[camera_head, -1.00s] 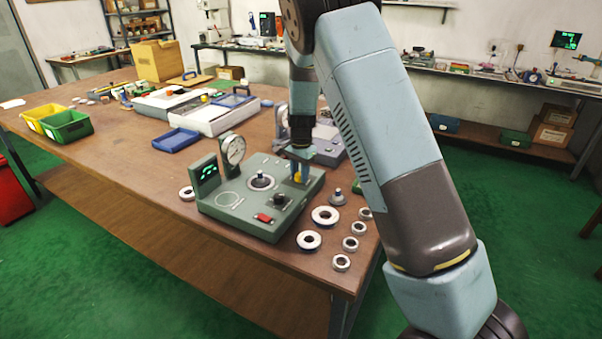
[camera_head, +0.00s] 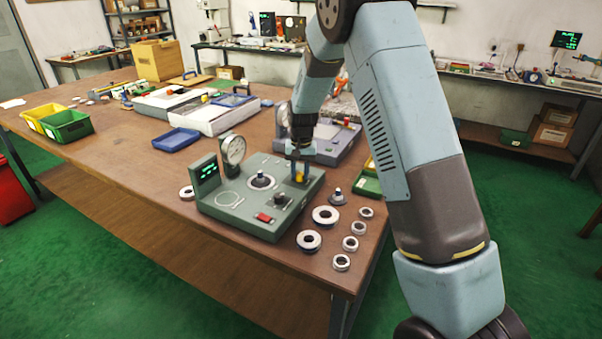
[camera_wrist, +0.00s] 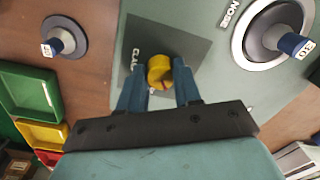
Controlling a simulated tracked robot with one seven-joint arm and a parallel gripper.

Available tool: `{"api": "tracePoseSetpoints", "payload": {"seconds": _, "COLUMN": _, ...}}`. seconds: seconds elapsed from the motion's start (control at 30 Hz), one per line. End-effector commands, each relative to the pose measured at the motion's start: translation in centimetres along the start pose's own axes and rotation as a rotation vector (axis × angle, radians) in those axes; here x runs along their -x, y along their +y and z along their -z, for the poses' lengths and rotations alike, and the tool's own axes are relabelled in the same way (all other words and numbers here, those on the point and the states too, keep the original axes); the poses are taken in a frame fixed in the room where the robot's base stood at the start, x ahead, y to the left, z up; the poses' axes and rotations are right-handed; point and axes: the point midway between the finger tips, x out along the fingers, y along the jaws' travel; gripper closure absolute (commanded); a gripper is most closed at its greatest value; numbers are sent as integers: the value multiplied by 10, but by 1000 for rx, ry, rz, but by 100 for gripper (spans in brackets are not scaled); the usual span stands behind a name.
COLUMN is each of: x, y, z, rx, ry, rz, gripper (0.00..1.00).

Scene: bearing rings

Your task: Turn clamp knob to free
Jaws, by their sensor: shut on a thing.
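The clamp knob is yellow (camera_wrist: 159,72) with a small red mark, and stands on a dark square plate (camera_wrist: 185,45) lettered for the clamp. The plate is on the grey-green gauge fixture (camera_head: 240,226). My gripper (camera_wrist: 158,85) has its two blue fingers on either side of the knob, shut on it. In the head view my gripper (camera_head: 299,172) comes down on the right back corner of the fixture, and the knob shows only as a small yellow patch (camera_head: 299,178).
A dial gauge (camera_head: 232,150) and a green display (camera_head: 207,172) stand at the fixture's left. Several bearing rings (camera_head: 325,216) lie at its right and front. A grey spindle on a disc (camera_head: 338,198) stands just right. A second grey device (camera_head: 335,140) is behind.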

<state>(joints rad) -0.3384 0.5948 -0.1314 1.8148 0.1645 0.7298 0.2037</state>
Motion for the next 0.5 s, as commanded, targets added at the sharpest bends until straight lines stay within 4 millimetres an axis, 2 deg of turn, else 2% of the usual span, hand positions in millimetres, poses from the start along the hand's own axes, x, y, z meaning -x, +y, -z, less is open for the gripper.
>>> {"api": "tracePoseSetpoints", "payload": {"seconds": 0.5, "x": -1, "y": 2, "z": 0, "rx": 484, "ry": -23, "rz": 0, "gripper": 97}}
